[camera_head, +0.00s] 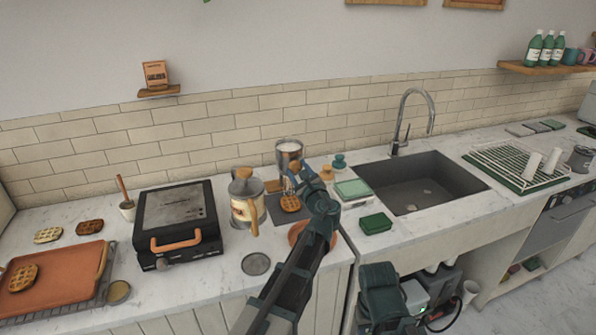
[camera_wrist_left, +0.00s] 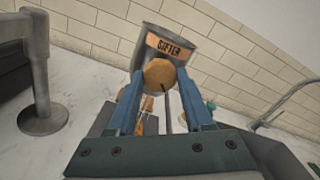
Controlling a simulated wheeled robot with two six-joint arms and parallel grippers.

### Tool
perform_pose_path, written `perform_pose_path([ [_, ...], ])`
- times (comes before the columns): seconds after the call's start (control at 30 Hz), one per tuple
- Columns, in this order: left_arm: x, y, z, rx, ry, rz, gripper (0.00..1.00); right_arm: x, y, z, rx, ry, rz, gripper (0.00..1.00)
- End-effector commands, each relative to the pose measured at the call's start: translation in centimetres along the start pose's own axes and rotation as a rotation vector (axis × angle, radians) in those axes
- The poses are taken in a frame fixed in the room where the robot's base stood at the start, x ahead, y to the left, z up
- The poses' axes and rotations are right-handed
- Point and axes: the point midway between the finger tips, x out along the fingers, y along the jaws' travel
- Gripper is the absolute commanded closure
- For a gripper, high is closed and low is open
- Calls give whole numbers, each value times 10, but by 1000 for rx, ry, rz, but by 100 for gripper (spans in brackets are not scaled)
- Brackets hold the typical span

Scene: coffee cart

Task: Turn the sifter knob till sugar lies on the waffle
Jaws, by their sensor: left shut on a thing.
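The sifter (camera_head: 289,152) is a grey metal cup with white contents, standing above a dark mat. In the left wrist view its label reads SIFTER and a round wooden knob (camera_wrist_left: 158,73) faces me. My left gripper (camera_head: 299,176) is at the sifter's front, its blue fingers (camera_wrist_left: 160,88) closed around the knob. A golden-brown waffle (camera_head: 290,203) lies under the sifter, partly hidden by the gripper in the left wrist view. I see no clear white layer on it, but it is small.
An orange tray (camera_head: 60,272) is far left.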

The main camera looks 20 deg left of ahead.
Motion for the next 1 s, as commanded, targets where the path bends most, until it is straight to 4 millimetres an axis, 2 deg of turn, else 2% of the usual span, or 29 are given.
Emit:
perform_pose_path([
  [0.5,-2,2,-1,401,5,1,100,1,0,0,0,0,0,50],
  [1.0,-2,2,-1,542,5,1,100,1,0,0,0,0,0,50],
])
